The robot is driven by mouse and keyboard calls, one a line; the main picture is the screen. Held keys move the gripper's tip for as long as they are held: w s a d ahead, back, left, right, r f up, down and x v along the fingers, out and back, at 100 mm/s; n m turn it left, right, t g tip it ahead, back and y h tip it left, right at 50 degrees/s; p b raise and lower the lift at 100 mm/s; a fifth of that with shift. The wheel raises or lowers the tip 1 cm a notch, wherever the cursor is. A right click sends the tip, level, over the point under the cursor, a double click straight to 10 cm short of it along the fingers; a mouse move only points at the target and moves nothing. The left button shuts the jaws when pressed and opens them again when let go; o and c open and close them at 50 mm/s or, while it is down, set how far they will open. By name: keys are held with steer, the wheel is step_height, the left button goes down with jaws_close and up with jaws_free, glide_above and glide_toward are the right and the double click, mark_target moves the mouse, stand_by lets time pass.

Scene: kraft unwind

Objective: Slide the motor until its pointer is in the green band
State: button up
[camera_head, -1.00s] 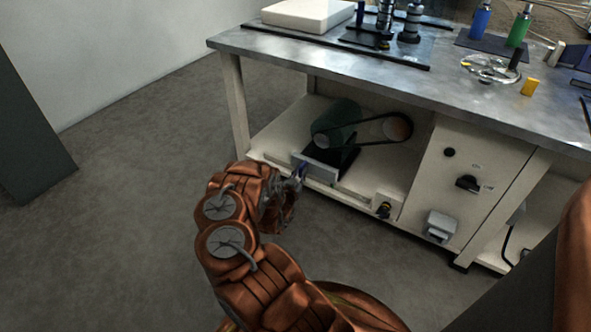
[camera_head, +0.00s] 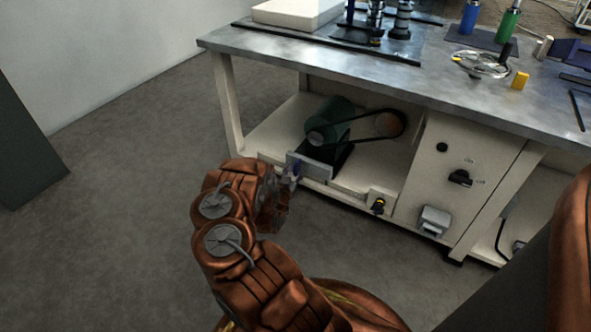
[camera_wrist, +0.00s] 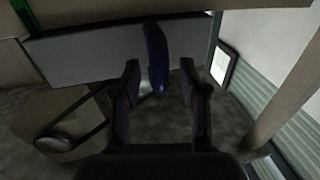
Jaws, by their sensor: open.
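The green motor (camera_head: 326,121) sits on the low shelf under the bench, on a dark base. A belt (camera_head: 376,125) loops from it to a pulley on the right. A grey plate (camera_head: 318,171) stands at the front of the motor base; it fills the upper wrist view (camera_wrist: 85,54). A blue handle (camera_wrist: 157,58) projects from the plate. My gripper (camera_wrist: 160,78) is open, with its fingers on either side of the handle and a gap on both sides. In the head view my gripper (camera_head: 287,181) is partly hidden by my wrist. I cannot make out the pointer or green band.
The bench top (camera_head: 300,55) overhangs the shelf, and a bench leg (camera_head: 228,100) stands left of the motor. A cabinet panel with a black knob (camera_head: 460,178) is on the right. The floor on the left is clear.

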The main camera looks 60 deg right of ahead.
steer(key=v, duration=1.1)
steer(key=shift+a, duration=0.15)
stand_by(0.4)
